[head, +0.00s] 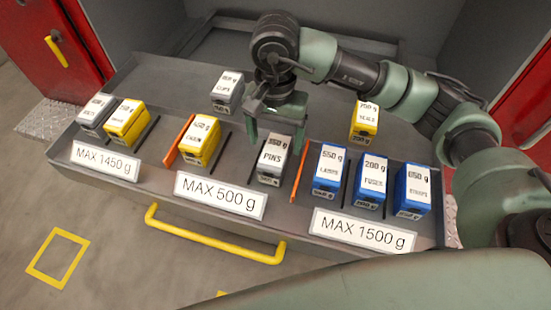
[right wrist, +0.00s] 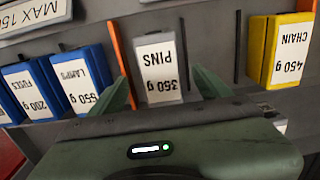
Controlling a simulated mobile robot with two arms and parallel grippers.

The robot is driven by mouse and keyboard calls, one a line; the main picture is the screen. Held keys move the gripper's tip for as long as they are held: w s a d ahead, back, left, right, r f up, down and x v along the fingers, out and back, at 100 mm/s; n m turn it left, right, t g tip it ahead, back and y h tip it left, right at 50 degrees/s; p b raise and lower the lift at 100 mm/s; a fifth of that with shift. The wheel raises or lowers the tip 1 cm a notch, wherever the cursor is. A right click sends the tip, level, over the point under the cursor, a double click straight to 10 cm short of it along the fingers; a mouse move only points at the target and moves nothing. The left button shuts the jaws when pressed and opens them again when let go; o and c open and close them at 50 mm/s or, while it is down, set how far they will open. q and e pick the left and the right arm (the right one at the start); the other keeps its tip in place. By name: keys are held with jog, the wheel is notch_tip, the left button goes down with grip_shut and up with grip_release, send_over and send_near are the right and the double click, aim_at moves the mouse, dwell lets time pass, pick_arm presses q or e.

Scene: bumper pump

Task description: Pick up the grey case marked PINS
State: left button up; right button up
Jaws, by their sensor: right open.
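The grey case marked PINS (head: 271,160), with a 350 g label, stands in the middle section of the tray, behind the MAX 500 g sign. My right gripper (head: 275,138) is open over its far end, fingers pointing down. In the right wrist view, the PINS case (right wrist: 160,68) appears between the two spread fingers of my right gripper (right wrist: 163,88), with a gap on each side. I cannot tell how far down the fingers reach beside it. My left gripper is not in view.
The yellow CHAIN case (head: 201,141) stands left of PINS, past a dark divider. An orange divider (head: 300,173) separates PINS from the blue LAMPS case (head: 329,170). A grey CLIPS case (head: 227,92) and a yellow SEALS case (head: 365,122) stand farther back.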

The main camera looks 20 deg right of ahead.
aim_at(275, 149)
notch_tip(275, 149, down, 6)
jog(key=shift+r+p, duration=0.1)
jog(key=shift+p, duration=0.55)
jog(key=shift+w, duration=0.1)
grip_shut()
jog(key=shift+r, duration=0.1)
